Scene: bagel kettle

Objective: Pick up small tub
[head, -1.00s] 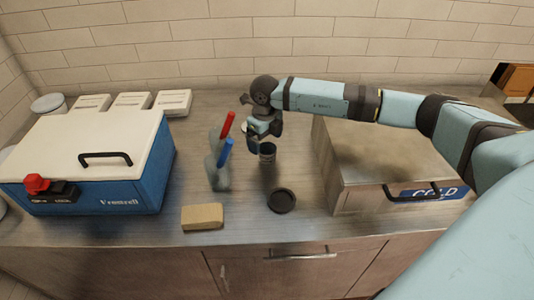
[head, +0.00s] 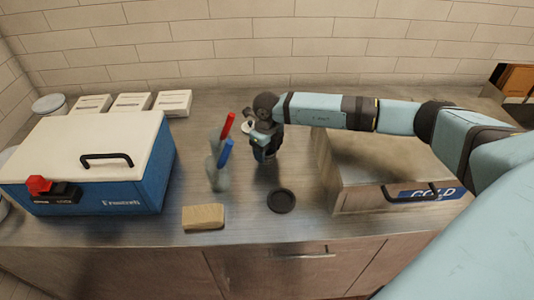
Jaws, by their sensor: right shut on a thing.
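My right gripper (head: 264,150) points down over the middle of the counter. It is shut on the small tub (head: 262,156), a small dark grey container that is mostly hidden by the fingers and hand. I cannot tell whether the tub's base touches the counter. My left gripper is not in view.
A dark round disc (head: 281,201) lies in front of the gripper. A blue box with a white lid (head: 85,165) is left, a COLD box (head: 385,170) right.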

